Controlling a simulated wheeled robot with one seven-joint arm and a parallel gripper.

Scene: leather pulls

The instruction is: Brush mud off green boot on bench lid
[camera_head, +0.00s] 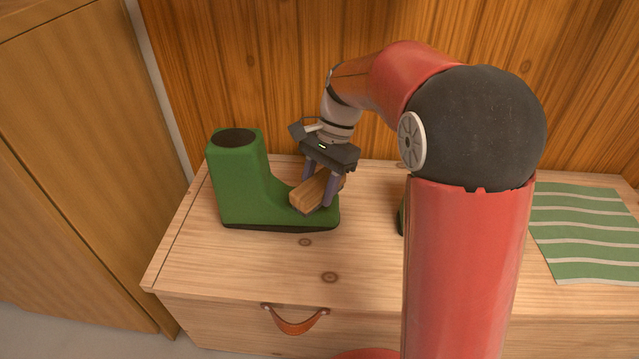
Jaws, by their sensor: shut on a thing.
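A green boot (243,187) with a dark sole stands upright on the wooden bench lid (250,262), its toe pointing right. My gripper (318,190) is shut on a wooden brush (305,195) and holds it at the top of the boot's toe. The brush seems to touch the toe, but its underside is hidden. I see no clear mud on the visible side of the boot.
A green and white striped cloth (585,232) lies on the lid at the right. A leather pull (295,321) hangs on the bench front. A wooden cabinet (80,150) stands left, and a plank wall (250,70) rises behind. The front left lid is bare.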

